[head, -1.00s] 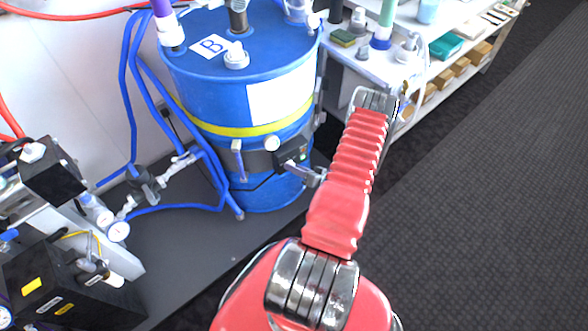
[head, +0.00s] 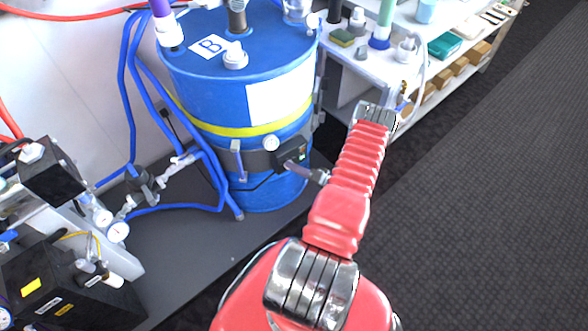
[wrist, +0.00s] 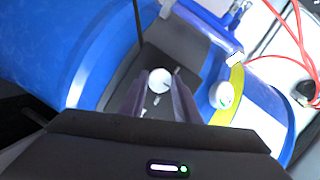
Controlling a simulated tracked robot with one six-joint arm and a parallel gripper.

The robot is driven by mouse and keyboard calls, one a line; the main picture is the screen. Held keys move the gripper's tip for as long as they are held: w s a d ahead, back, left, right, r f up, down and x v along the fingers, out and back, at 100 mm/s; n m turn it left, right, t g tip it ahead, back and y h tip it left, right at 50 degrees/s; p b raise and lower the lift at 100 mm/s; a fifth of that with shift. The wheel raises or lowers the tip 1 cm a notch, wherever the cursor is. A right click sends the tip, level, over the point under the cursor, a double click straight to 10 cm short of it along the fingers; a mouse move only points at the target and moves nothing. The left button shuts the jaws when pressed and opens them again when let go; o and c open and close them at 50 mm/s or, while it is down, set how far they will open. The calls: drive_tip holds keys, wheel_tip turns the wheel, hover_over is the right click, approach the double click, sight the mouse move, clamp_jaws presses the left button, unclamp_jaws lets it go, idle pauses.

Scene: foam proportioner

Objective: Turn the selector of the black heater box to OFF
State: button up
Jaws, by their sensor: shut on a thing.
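The black heater box (wrist: 182,50) is a dark face on the side of the blue drum (head: 235,95) in the wrist view. Its selector, a pale round knob (wrist: 160,82), sits between the two fingers of my gripper (wrist: 160,76). The gripper is shut on the knob, one finger along each side. Small white marks show on the box beside the knob. The selector's setting cannot be read.
A white round fitting (wrist: 222,95) sits close by, near the yellow band. Blue hoses (head: 133,80) run left of the drum. Black equipment with gauges (head: 70,270) stands at lower left. A white bench (head: 375,65) stands behind to the right. Open floor lies at right.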

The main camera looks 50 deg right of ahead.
drive_tip(key=shift+f, duration=0.1)
drive_tip(key=o, duration=1)
drive_tip(key=shift+o, duration=0.2)
drive_tip(key=s+r, duration=0.2)
drive_tip(key=s, duration=1.1)
drive_tip(key=shift+s+d+r, duration=0.15)
drive_tip(key=shift+s+d, duration=0.1)
drive_tip(key=shift+s, duration=0.1)
